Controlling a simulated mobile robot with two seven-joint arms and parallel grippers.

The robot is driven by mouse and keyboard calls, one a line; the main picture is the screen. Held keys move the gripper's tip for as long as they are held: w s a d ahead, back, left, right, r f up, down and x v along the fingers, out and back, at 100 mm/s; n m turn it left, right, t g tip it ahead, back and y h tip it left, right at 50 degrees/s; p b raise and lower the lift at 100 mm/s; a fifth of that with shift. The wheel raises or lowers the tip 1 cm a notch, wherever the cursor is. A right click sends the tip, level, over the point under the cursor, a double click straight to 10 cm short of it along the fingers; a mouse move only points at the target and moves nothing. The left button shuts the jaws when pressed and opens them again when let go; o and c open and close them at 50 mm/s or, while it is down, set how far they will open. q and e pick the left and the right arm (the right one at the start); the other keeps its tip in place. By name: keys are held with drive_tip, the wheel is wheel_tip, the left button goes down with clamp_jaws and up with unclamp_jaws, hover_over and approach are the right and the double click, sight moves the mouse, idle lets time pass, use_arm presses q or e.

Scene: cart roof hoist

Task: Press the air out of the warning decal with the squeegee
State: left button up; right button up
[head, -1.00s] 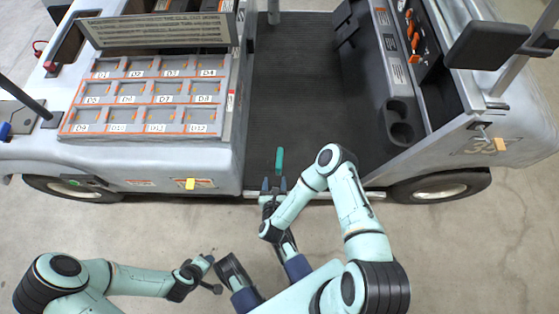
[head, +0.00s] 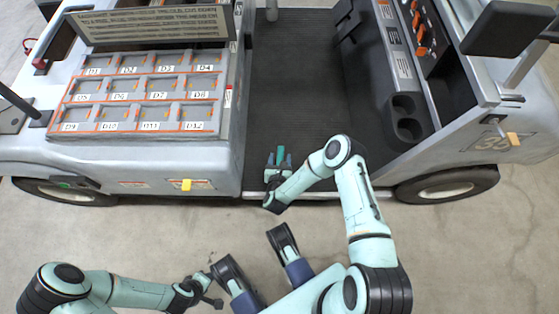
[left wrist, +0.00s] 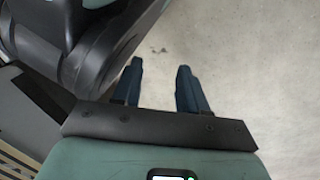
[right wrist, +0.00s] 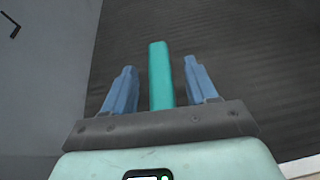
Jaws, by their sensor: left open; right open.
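A teal bar (head: 281,152), which looks like the squeegee or its handle, is at the near edge of the cart's dark floor. My right gripper (head: 279,161) is open around it; in the right wrist view, the bar (right wrist: 160,75) stands between the fingers with a gap on each side. A small orange-edged decal (head: 202,184) is on the cart's lower side panel, partly behind a yellow block (head: 186,185); its print is too small to read. My left gripper (head: 214,289) is open and empty over the concrete, well away from the cart.
Another small decal (head: 134,184) is left of the yellow block. A tray of labelled compartments (head: 150,135) stands above the panel. A seat-side console with cup holders (head: 405,118) bounds the floor on the right. The dark floor (head: 295,70) is clear beyond the bar.

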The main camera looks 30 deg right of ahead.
drive_tip(key=shift+x, duration=0.85)
drive_tip(key=shift+s, duration=0.1)
drive_tip(key=c, duration=1.1)
drive_tip(key=shift+o, duration=0.2)
drive_tip(key=shift+r, duration=0.2)
